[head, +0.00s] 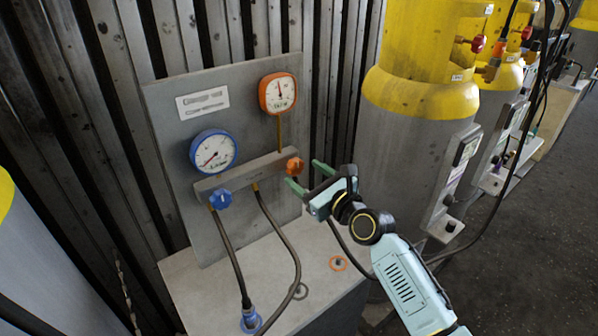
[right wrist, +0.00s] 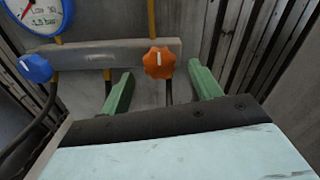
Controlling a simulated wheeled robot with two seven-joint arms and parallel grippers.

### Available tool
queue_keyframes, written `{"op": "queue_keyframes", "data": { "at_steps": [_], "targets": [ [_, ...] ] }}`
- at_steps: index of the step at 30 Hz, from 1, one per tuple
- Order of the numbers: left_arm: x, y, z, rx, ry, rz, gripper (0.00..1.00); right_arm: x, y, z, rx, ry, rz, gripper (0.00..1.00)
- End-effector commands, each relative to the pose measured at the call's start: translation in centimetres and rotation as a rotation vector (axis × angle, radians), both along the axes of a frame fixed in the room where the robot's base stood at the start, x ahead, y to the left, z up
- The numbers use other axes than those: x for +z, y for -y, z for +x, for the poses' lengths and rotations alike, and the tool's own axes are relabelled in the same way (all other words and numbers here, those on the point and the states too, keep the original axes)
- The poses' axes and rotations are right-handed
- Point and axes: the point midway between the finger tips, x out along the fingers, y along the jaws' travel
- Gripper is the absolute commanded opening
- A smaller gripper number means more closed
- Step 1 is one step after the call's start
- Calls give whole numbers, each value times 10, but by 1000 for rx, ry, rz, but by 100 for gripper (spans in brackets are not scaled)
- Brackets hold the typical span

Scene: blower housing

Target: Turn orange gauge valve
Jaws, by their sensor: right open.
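The orange valve knob (head: 295,166) sits at the right end of a grey manifold bar (head: 243,176), below the orange-rimmed gauge (head: 279,94). In the right wrist view the orange knob (right wrist: 159,63) has a white mark pointing about straight up. My right gripper (head: 308,176) is open in front of the panel, close to the knob. In the right wrist view its green fingers (right wrist: 162,82) stand on either side of the knob, apart from it, with the knob just beyond the tips. My left gripper is not in view.
A blue valve knob (head: 220,198) and blue-rimmed gauge (head: 213,151) are on the left of the panel (head: 165,115). Hoses (head: 286,235) hang down to the grey box top (head: 190,290). Yellow-topped cylinders (head: 415,95) stand close on the right.

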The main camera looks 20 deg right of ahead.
Motion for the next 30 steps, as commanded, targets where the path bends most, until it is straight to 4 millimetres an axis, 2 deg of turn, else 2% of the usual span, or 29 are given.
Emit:
{"op": "queue_keyframes", "data": {
  "at_steps": [1,6,18,28,30],
  "targets": [
    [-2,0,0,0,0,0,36,0,-3,9,1,1,0,63],
    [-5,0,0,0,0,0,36,0,-10,25,1,0,0,63],
    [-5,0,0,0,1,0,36,0,-12,31,1,0,0,63],
    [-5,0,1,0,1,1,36,0,-12,31,1,-1,0,20],
    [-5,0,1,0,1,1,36,0,-12,31,1,-1,0,19]
  ]
}}
